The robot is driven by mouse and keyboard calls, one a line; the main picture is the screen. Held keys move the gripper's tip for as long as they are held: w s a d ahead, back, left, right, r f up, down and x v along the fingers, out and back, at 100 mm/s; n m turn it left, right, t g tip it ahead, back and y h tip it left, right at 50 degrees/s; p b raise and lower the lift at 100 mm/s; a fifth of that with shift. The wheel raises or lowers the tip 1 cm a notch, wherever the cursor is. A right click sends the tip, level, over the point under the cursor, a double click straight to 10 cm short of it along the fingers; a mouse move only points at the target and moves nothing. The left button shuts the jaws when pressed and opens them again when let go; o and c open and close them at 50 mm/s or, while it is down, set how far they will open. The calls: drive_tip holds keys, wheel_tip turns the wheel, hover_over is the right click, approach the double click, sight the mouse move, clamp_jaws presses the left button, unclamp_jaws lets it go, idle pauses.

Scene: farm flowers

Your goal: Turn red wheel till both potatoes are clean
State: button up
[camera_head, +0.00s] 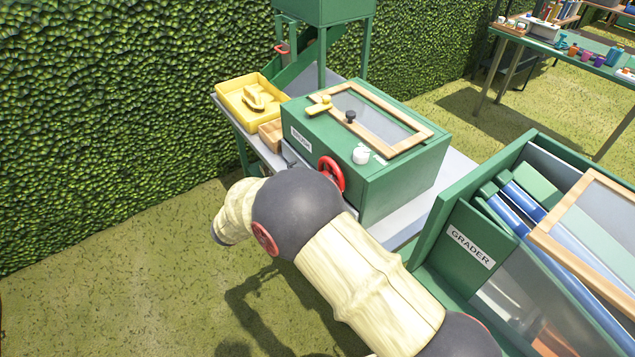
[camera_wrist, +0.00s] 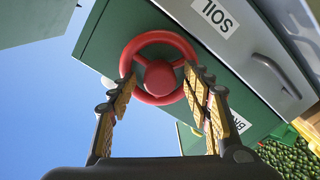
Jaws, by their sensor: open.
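The red wheel (camera_head: 331,174) is on the front of a green box (camera_head: 378,185) with a wood-framed window in its lid. In the wrist view the red wheel (camera_wrist: 160,40) faces me, with spokes and a round hub. My gripper (camera_wrist: 161,92) is open. Its two fingers overlap the wheel's lower rim in the picture, one on each side of the hub. I cannot tell whether they touch it. In the head view my arm hides the gripper. No potatoes can be made out; the lid window (camera_head: 374,121) shows only a grey, dim inside.
A yellow tray (camera_head: 229,100) and a small wooden box (camera_head: 270,135) stand left of the green box on the table. The green grader (camera_head: 459,243) stands close on the right. A hedge (camera_head: 120,90) runs behind. Open grass (camera_head: 110,290) lies at the lower left.

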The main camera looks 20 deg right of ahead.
drive_tip(key=shift+a, duration=0.1)
drive_tip(key=v, duration=1.2)
